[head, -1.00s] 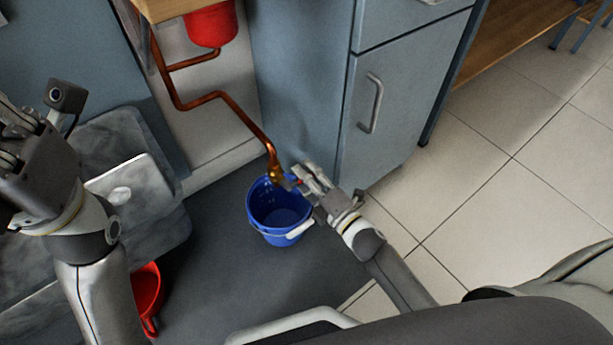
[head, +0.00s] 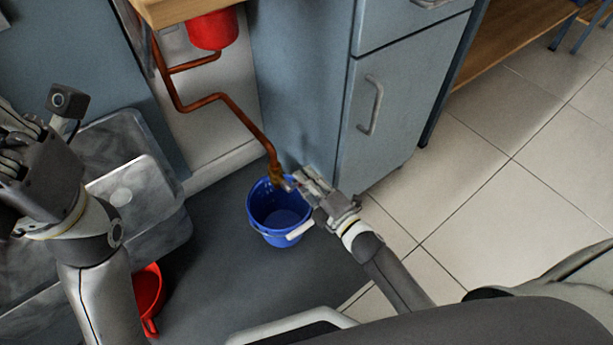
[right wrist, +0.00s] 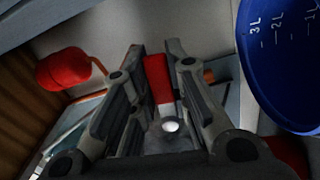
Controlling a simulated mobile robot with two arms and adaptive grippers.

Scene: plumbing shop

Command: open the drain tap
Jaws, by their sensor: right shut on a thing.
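The drain tap (head: 276,172) is a brass fitting at the low end of a copper pipe (head: 235,112), above the blue bucket (head: 257,222). Its red lever (right wrist: 157,80) stands between the fingers of my right gripper (right wrist: 158,75) in the right wrist view. My right gripper (head: 304,182) is shut on this lever, just right of the tap and over the bucket's right rim. The fingers mostly hide the lever in the head view. My left gripper (head: 18,150) is at the left edge, far from the tap, with its fingers partly cut off.
A grey cabinet (head: 395,110) stands right behind the tap. A red vessel (head: 212,28) sits above on the pipe. Grey metal basins (head: 130,185) and a red container (head: 148,290) lie to the left. The tiled floor (head: 480,215) at right is clear.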

